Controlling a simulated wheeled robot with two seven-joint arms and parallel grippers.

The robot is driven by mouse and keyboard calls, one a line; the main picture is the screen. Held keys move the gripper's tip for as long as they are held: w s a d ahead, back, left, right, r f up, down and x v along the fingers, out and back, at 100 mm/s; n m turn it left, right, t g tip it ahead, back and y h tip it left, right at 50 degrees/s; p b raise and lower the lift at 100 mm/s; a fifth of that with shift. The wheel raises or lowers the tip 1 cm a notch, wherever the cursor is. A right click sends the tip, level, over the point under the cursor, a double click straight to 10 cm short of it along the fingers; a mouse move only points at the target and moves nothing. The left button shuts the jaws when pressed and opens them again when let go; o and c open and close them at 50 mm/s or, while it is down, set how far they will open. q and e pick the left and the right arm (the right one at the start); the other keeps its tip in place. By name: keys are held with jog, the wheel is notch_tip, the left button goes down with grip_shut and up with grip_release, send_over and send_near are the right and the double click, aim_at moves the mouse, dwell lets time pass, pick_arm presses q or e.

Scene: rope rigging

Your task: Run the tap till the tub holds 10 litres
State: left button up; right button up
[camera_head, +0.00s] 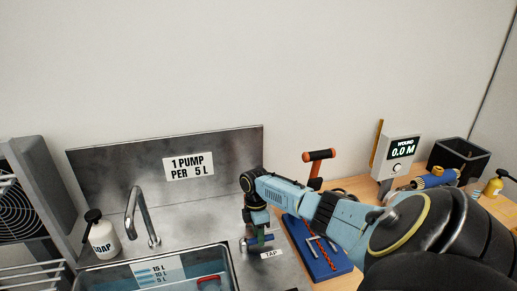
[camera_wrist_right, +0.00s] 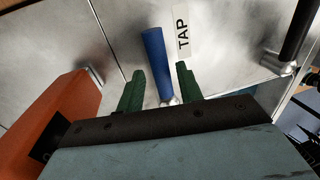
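The tub (camera_head: 232,272) stands at the lower left in the head view, with a scale (camera_head: 160,271) reading 15, 10 and 5 L. Its inside looks bluish; I cannot tell the water level. The chrome spout (camera_head: 140,213) arches up behind it, with no stream visible. The blue tap lever (camera_wrist_right: 154,55) lies beside the TAP label (camera_wrist_right: 182,34); the label also shows in the head view (camera_head: 272,254). My right gripper (camera_head: 257,238) is at the lever. In the wrist view its green fingers (camera_wrist_right: 160,77) are apart, either side of the lever, with gaps. My left gripper is out of view.
A soap bottle (camera_head: 102,236) stands left of the spout. A sign (camera_head: 188,166) on the back panel reads 1 pump per 5 L. A meter (camera_head: 396,152) reads 0.0 M.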

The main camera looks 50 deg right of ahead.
jog(key=shift+o, duration=0.2)
notch_tip(320, 180, up, 13)
jog(key=w+d, duration=0.1)
jog(key=w, duration=0.1)
jog(key=shift+d, duration=0.25)
dwell(1.3)
